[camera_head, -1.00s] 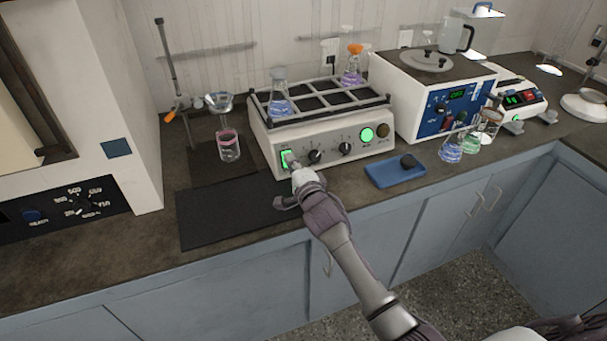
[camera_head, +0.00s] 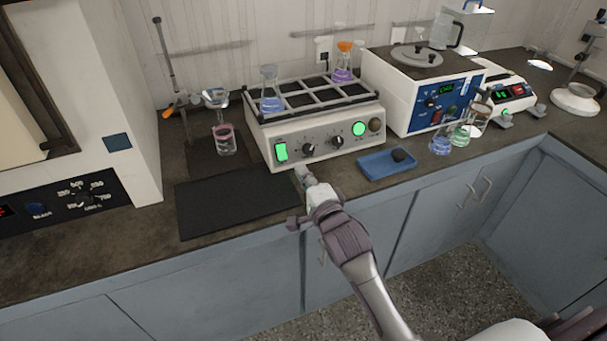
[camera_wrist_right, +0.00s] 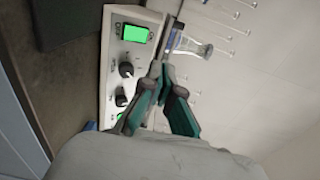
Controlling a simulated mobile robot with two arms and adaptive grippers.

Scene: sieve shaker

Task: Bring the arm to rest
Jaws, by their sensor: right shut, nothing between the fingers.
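The shaker (camera_head: 325,143) is a beige box with a rack on top. Its rocker switch (camera_head: 281,152) at the left of the panel glows green, and a round button (camera_head: 358,129) also glows green. The switch shows in the wrist view (camera_wrist_right: 134,34), apart from the fingers. My left gripper is not in view.
A black mat (camera_head: 238,202) lies left of the gripper, and a blue tray (camera_head: 386,164) lies to its right. Flasks (camera_head: 271,92) stand in the rack. A funnel stand with a pink-liquid beaker (camera_head: 225,140) is at the left. Space in front of the cabinets is free.

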